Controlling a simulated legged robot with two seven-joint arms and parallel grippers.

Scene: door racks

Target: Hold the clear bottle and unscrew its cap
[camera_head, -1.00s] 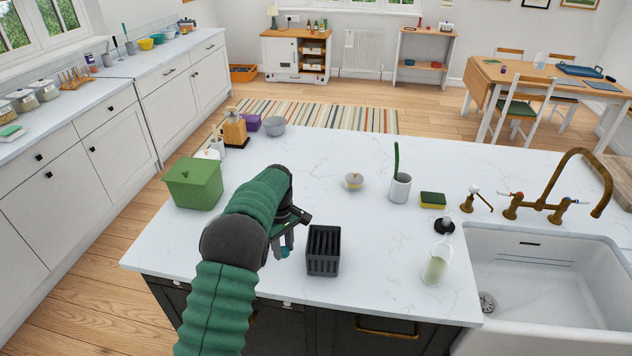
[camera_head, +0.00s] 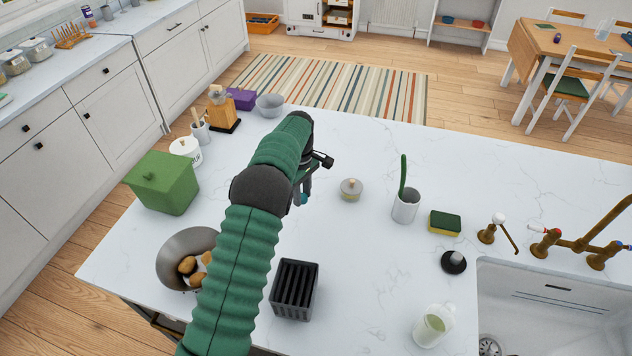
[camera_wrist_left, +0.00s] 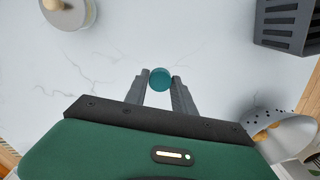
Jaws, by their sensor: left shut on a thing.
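My left gripper (camera_head: 303,194) is above the white counter, beyond the black slotted rack. It is shut on a small teal round piece (camera_wrist_left: 160,79), which shows between its fingertips in the left wrist view. The piece looks like a cap, but I cannot tell for sure. The clear bottle (camera_head: 433,327) stands at the counter's front right, beside the sink, with pale green contents. It is well apart from my left gripper. I cannot make out a cap on it. My right gripper is not in view.
The black rack (camera_head: 294,290) and a bowl of brown items (camera_head: 185,245) stand near the front. A lidded dish (camera_head: 351,188), a white cup (camera_head: 405,208), a sponge (camera_head: 445,223) and a green box (camera_head: 164,184) stand around. The counter between rack and bottle is clear.

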